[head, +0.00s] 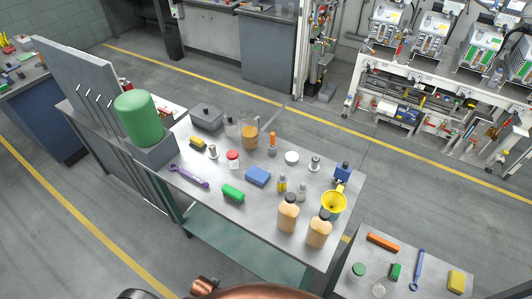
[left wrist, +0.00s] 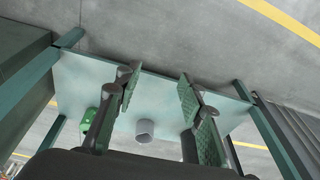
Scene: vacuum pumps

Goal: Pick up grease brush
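I cannot tell for certain which thing is the grease brush. One candidate in the head view is a small upright tool with an orange upper part (head: 272,139), behind the blue block on the steel workbench (head: 218,177). Another is a yellow and black piece (head: 198,144) lying near the bench's left end. My left gripper (left wrist: 159,80) shows in the left wrist view, its green-padded fingers wide apart and nothing between them. It faces a pale teal panel, which looks like the bench's lower shelf. My right gripper is in neither view.
The bench holds a green dome (head: 138,116), a purple wrench (head: 188,175), a green block (head: 233,193), a blue block (head: 258,176), a yellow funnel (head: 334,203) and bottles (head: 288,214). A smaller table (head: 408,255) stands at lower right.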

